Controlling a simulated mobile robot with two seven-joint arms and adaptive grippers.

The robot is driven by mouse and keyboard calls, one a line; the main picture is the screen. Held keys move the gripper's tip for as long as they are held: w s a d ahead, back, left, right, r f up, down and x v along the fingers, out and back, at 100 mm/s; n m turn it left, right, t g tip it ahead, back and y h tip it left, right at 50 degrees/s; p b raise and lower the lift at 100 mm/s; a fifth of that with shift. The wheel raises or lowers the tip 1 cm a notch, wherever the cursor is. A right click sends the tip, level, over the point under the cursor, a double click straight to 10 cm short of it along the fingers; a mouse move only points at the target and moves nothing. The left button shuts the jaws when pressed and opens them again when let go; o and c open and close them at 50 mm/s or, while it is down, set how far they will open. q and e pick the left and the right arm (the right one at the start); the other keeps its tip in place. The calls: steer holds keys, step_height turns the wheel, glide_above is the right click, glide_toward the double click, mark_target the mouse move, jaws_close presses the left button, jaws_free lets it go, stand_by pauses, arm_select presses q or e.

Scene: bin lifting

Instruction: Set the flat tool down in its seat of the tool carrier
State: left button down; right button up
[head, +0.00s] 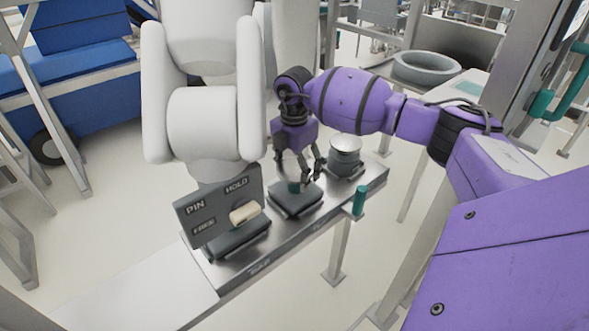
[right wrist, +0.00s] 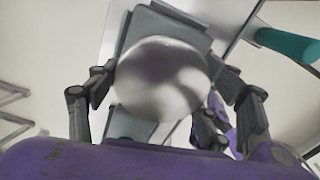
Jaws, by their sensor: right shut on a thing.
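The tool carrier (head: 318,228) is a long metal rail with dark blocks on it. My right gripper (head: 306,180), on the purple arm, points down over the middle dark block (head: 297,202). I cannot tell whether the tool touches the block, since the fingers hide the contact. In the right wrist view a silver dome (right wrist: 160,78) fills the space between the fingers, with a grey plate (right wrist: 135,38) behind it. My left gripper is not in view.
A silver round piece (head: 345,150) stands on the carrier's right block, close beside my gripper. A PIN/HOLD/FREE plate (head: 215,203) with a cream knob (head: 244,214) is at the left end. A teal post (head: 359,200) rises at the front edge. A large white machine (head: 203,120) stands close on the left.

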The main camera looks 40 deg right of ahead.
steer(key=shift+r, duration=0.15)
steer(key=o, duration=2.2)
steer(key=shift+w+r, duration=0.1)
steer(key=shift+r, duration=3.7)
